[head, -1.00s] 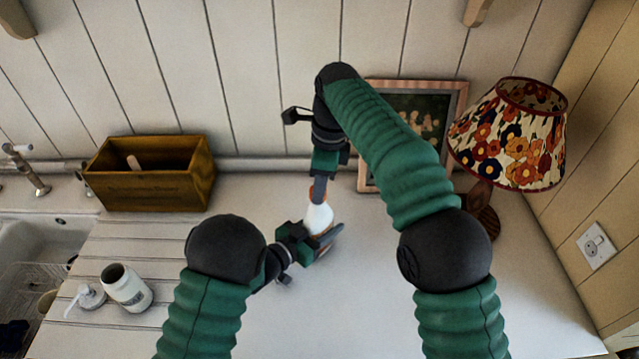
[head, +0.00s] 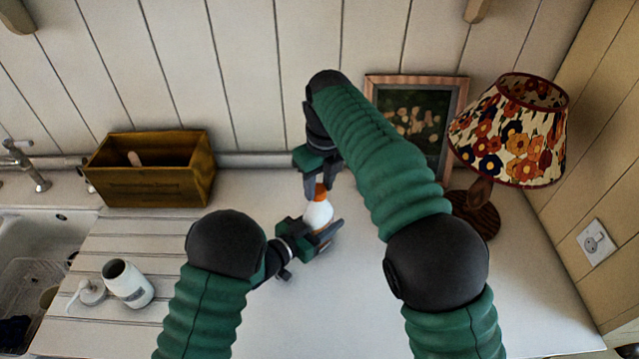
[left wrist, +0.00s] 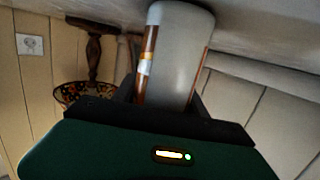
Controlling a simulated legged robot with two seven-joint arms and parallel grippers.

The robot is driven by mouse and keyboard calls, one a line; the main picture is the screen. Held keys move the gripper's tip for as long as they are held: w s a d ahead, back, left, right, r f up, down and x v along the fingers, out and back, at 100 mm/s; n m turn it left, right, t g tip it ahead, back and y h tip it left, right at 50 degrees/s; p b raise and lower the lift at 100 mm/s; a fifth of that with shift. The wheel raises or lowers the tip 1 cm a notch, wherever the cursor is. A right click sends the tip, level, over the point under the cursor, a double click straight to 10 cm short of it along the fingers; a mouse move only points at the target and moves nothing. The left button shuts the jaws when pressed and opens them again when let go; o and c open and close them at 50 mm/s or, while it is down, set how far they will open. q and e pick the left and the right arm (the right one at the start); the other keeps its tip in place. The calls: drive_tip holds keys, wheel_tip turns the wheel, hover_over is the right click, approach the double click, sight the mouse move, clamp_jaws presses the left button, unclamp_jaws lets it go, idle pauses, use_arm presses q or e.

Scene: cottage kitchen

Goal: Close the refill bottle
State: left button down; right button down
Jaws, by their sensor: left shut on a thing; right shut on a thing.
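The white refill bottle (head: 318,214) stands about upright over the worktop in the head view, with an orange cap (head: 320,193) at its top. My left gripper (head: 321,233) is shut on the bottle's body from the lower left. My right gripper (head: 318,183) comes from above and is shut on the cap. The cap meets the bottle's neck; how tightly it sits cannot be told. In the left wrist view the picture is upside down, and the pale bottle (left wrist: 180,50) sits between my left fingers; its cap is hidden there.
A wooden box (head: 150,185) stands at the back left. A picture frame (head: 455,125) and a flowered lamp (head: 512,135) stand at the back right. The worktop's right front is clear.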

use_arm(q)
drive_tip(key=shift+d, duration=0.1)
use_arm(e)
drive_tip(key=c, duration=1)
unclamp_jaws()
drive_tip(key=shift+o, duration=0.2)
drive_tip(key=shift+r, duration=2.3)
drive_tip(key=o, duration=0.5)
drive_tip(key=shift+o, duration=0.2)
